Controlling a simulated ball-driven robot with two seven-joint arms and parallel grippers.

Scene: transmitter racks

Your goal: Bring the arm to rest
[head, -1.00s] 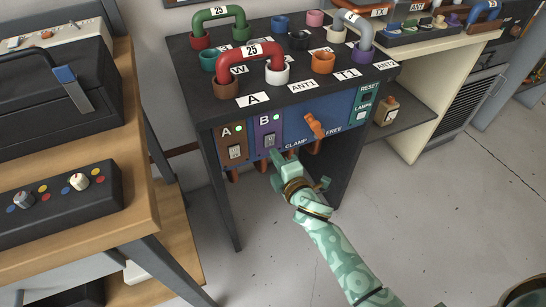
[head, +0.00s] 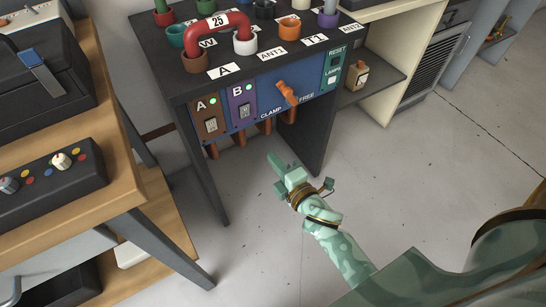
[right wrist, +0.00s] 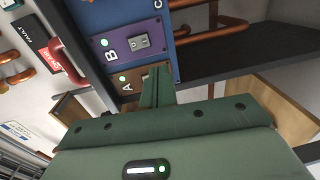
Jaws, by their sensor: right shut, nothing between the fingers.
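My right arm comes in from the lower right of the head view. Its gripper (head: 276,160) is shut and empty, in free air in front of and below the rack's blue panel (head: 270,99). In the right wrist view the shut fingers (right wrist: 158,84) point toward the panel and overlap the edge of the brown A switch plate (right wrist: 130,82). In the head view the gripper is apart from the panel. My left gripper is not in view.
The dark rack (head: 177,88) carries a red U-link (head: 213,22) and several sockets. The orange clamp handle (head: 287,92) sticks out of its panel. A wooden bench (head: 117,166) with a dark knob box (head: 52,181) stands at left. Grey floor (head: 390,185) is clear at right.

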